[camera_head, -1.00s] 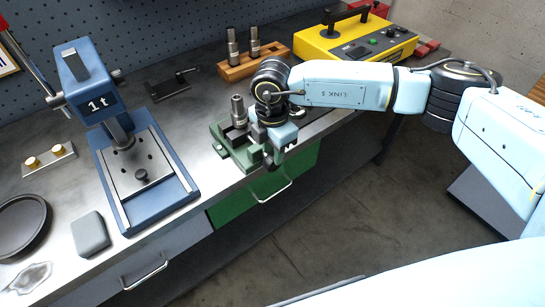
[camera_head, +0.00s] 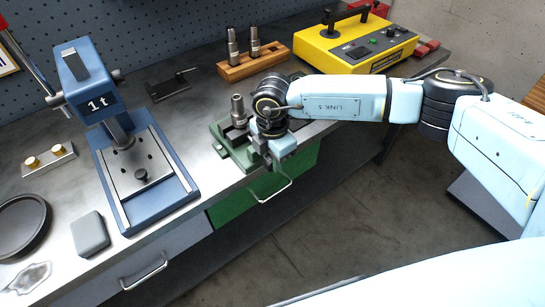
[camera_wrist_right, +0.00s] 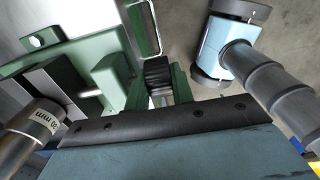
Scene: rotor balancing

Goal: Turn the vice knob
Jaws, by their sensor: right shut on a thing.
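The green vice (camera_head: 240,156) stands at the front edge of the bench with a steel cylinder (camera_head: 238,108) upright at it. The vice body (camera_wrist_right: 108,76) and the cylinder (camera_wrist_right: 30,132) also show at the left of the right wrist view. My right gripper (camera_head: 269,162) is at the front end of the vice. In the wrist view, it is shut on the dark ribbed vice knob (camera_wrist_right: 157,70), with a finger on either side. In the head view the knob is hidden by my wrist and fingers. My left gripper is not in view.
A blue press marked 1t (camera_head: 165,185) stands left of the vice. A wooden block (camera_head: 255,66) with steel cylinders and a yellow case (camera_head: 350,42) stand behind. A green drawer with a handle (camera_head: 275,192) lies below. The floor in front is clear.

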